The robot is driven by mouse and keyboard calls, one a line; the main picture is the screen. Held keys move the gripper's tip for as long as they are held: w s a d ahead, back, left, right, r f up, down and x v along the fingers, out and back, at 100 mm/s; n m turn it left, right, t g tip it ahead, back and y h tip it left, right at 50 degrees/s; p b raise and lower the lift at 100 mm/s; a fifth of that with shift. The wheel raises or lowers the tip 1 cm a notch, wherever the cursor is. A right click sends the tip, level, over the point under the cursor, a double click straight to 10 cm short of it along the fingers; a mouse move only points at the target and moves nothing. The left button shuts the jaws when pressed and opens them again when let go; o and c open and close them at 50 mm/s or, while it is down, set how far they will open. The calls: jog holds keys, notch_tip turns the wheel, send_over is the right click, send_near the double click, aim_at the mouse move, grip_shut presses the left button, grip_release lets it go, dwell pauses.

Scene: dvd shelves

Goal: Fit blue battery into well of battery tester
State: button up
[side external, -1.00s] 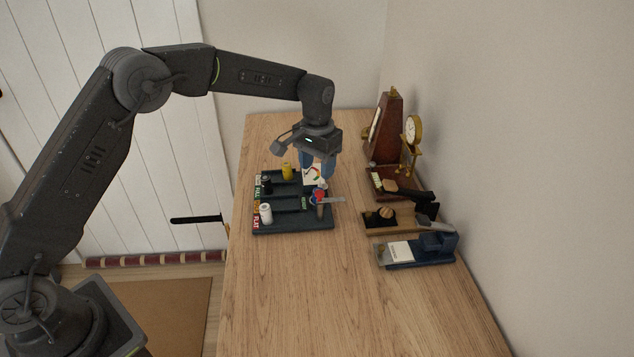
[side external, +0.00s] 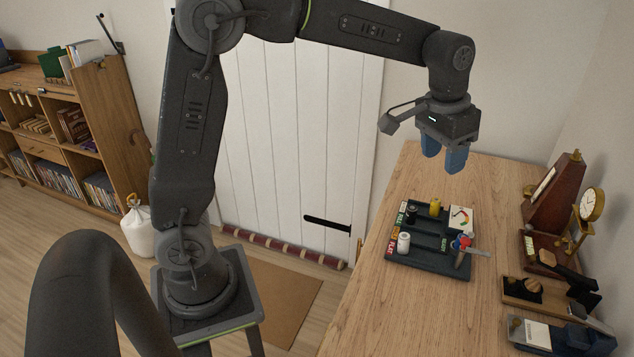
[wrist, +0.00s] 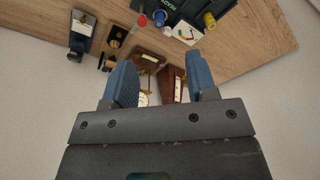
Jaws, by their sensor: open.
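The battery tester (side external: 430,262) is a dark tray on the wooden table, with a white dial card (side external: 461,217) at its back right. A small blue piece (side external: 467,237), likely the blue battery, stands by the tray's right side, close to a red piece and a grey metal strip. It also shows in the wrist view (wrist: 158,18). Whether it sits in a well I cannot tell. My gripper (side external: 444,166) is open and empty, high above the back of the tester and apart from everything. Its blue fingers (wrist: 160,75) frame the wrist view.
White (side external: 404,242), black (side external: 411,213) and yellow (side external: 435,207) batteries stand in the tray's left and back. To the right are a wooden metronome (side external: 555,195), a gold clock (side external: 591,204), a wooden tray (side external: 540,300) and a blue holder (side external: 565,340). The table's front left is clear.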

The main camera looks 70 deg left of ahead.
jog(key=s+a+f+t, duration=0.1)
jog(key=s+t, duration=0.2)
jog(key=s, duration=2)
jog(key=shift+s+a+t, duration=0.2)
jog(key=shift+s+t, duration=0.1)
